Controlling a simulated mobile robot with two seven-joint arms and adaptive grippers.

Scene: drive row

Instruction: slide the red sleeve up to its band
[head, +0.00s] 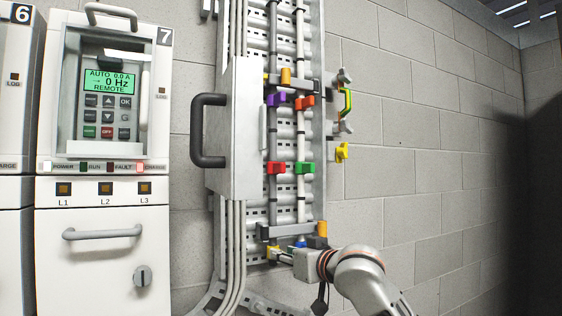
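A red sleeve (275,168) sits on the left of two vertical rods on the cable ladder, about midway up. A green piece (305,168) is level with it on the right rod. Higher up are a purple piece (276,100) on the left rod and an orange-red piece (304,102) on the right rod. I cannot tell which mark is the red sleeve's band. My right gripper (282,256) is at the ladder's lower end, well below the red sleeve, close to a yellow piece (272,251). Its fingers are too small to read. My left gripper is out of view.
A grey box with a dark handle (196,130) juts out left of the rods. Lower brackets (285,231) cross the rods above my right gripper. A yellow knob (341,152) and a green-yellow handle (346,102) stick out at right. The block wall beyond is clear.

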